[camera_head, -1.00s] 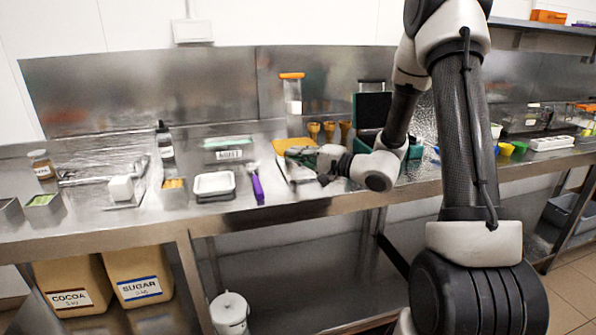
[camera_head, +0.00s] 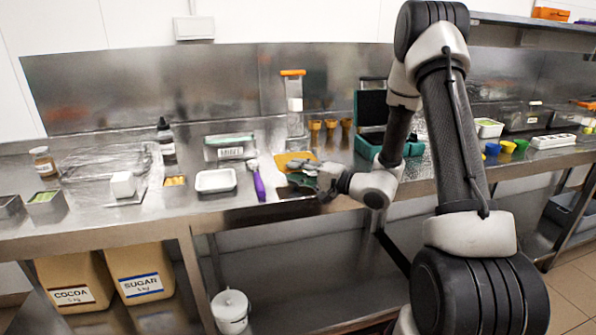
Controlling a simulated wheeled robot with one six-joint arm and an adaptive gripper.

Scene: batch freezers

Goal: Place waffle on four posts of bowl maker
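A flat golden-yellow piece, which looks like the waffle (camera_head: 290,158), is on the steel counter left of centre, close behind my gripper. My gripper (camera_head: 303,175) is low over the counter and points left. Its dark fingers are small and partly merge with a dark flat surface below, so I cannot tell whether they are open or hold anything. The bowl maker appears to be the teal machine (camera_head: 413,149) with a raised dark lid (camera_head: 371,109), to the right of my gripper. My arm covers part of it, and its posts cannot be made out.
Several brown cones (camera_head: 331,124) stand behind my gripper. A purple-handled tool (camera_head: 258,185) and a white tray (camera_head: 216,181) lie to its left. A clear container with an orange lid (camera_head: 293,90) stands at the back. Coloured cups (camera_head: 507,147) are to the right.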

